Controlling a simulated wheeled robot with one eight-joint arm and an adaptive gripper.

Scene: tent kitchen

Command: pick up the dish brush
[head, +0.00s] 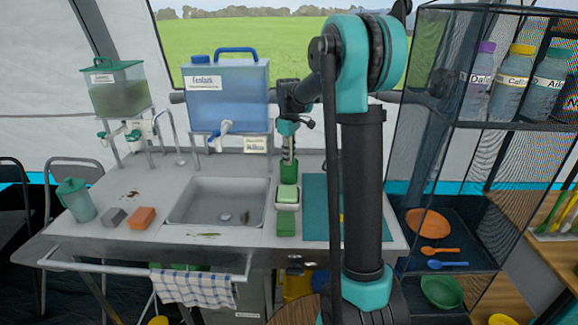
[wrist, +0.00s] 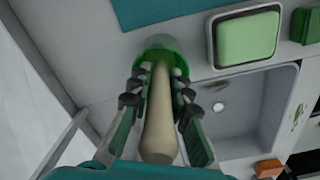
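The dish brush (wrist: 159,125) has a pale beige handle, seen from above in the wrist view. It stands upright in a round green holder (wrist: 152,46), which hides its head. My gripper (wrist: 161,82) points down, with one finger on each side of the handle. In the head view, my gripper (head: 288,145) is over the green holder (head: 288,172), behind the soap dish. The handle is hard to make out there.
A white dish with a light green sponge (head: 288,193) stands close in front of the holder. The sink (head: 215,202) is to its left and a teal mat (head: 318,205) to its right. A blue water container (head: 228,92) stands behind the sink. A mesh shelf (head: 450,200) is at right.

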